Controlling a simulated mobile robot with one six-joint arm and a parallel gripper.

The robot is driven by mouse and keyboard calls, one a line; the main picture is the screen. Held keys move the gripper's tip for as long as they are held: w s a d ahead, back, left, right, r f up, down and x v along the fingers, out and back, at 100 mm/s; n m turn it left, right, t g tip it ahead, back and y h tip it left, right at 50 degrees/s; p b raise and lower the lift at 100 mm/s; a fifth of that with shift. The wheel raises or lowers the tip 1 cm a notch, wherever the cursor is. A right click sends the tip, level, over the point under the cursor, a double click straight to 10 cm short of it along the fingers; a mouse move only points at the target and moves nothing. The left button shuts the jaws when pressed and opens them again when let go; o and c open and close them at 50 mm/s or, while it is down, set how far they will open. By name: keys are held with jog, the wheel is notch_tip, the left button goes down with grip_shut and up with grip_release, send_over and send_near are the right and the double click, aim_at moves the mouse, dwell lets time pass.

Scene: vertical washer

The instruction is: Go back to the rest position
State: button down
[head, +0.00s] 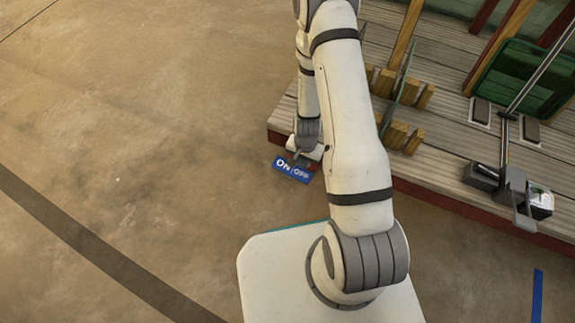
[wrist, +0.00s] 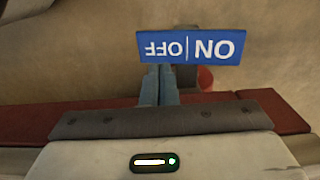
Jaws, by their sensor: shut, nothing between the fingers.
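My gripper (wrist: 160,84) is shut and empty, its two blue-grey fingers together in the middle of the wrist view. Just past the fingertips is a blue sign (wrist: 190,46) with white ON | OFF lettering, upside down in that view. A small rounded red part (wrist: 205,78) shows below the sign, right of the fingers. I cannot tell whether the fingers touch the sign. In the head view the sign (head: 292,170) is at the near left corner of the wooden platform, right by my gripper, whose fingertips are hard to make out there.
The wooden slatted platform (head: 450,160) with a dark red edge lies to the right. It carries wooden blocks (head: 401,138), a green panel (head: 520,82) and a metal rod fixture (head: 504,150). The concrete floor (head: 130,120) to the left is clear.

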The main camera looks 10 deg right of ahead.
jog(key=shift+r+p, duration=0.65)
jog(key=shift+r, duration=0.3)
notch_tip(320, 180, up, 42)
jog(key=a+n+t+p, duration=0.1)
jog(key=n+p, duration=0.3)
jog(key=p, duration=1.3)
jog(key=s+r+n+p, duration=0.1)
jog(key=s+r+p, duration=0.3)
jog(key=r, duration=0.7)
jog(key=s+r+n+t+p, duration=0.1)
jog(key=s+r+p, duration=0.4)
jog(key=r, duration=0.6)
jog(key=s+r+n+p, duration=0.1)
jog(key=s+r+p, duration=0.4)
jog(key=r, duration=0.6)
jog(key=shift+r+t+p, duration=0.15)
jog(key=shift+t+p, duration=0.15)
jog(key=shift+p, duration=0.95)
